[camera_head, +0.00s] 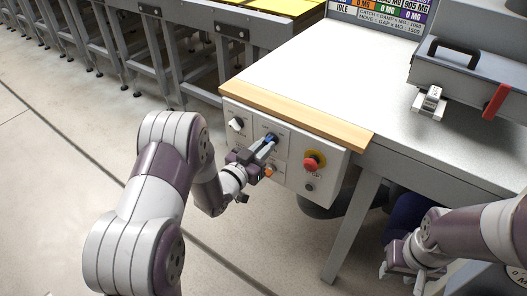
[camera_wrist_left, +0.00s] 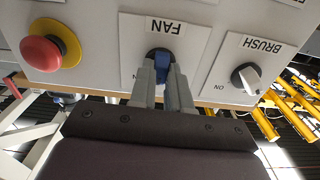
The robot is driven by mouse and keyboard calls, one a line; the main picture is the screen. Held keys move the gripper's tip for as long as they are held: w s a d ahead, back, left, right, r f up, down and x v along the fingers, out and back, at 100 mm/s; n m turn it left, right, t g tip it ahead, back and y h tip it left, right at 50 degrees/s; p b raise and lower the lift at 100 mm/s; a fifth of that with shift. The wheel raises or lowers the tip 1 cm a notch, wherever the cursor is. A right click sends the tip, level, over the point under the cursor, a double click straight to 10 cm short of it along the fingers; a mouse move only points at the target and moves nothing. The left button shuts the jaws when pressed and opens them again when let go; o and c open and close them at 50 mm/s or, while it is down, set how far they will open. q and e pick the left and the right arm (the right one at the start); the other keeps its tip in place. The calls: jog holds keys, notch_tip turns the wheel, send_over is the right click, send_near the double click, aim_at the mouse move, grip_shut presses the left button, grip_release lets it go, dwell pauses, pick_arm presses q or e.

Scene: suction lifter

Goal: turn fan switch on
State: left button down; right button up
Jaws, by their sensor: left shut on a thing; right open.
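The fan switch (camera_wrist_left: 159,62) is a blue knob under a "FAN" label on the grey control panel (camera_head: 330,165). In the left wrist view it sits between the fingers of my left gripper (camera_wrist_left: 162,85), which is shut on it. In the head view my left gripper (camera_head: 267,147) reaches the panel from the left and partly hides the knob. The "ON" mark of the fan switch cannot be made out. My right gripper (camera_head: 402,278) is open and empty at the lower right, below the table.
A white brush knob (camera_wrist_left: 246,77) is beside the fan switch. A red emergency button (camera_head: 313,161) with a yellow ring is on its other side. A wooden edge (camera_head: 300,116) runs above the panel. A grey machine (camera_head: 465,75) stands on the table.

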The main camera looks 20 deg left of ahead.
pick_arm(q)
jog(key=shift+f+m+b, duration=0.1)
jog(key=shift+m+b, duration=2.5)
jog(key=shift+m, duration=1.6)
jog(key=c, duration=1.1)
grip_release()
jog(key=v, duration=1.2)
jog(key=shift+s+a, duration=0.1)
jog(key=shift+s, duration=0.25)
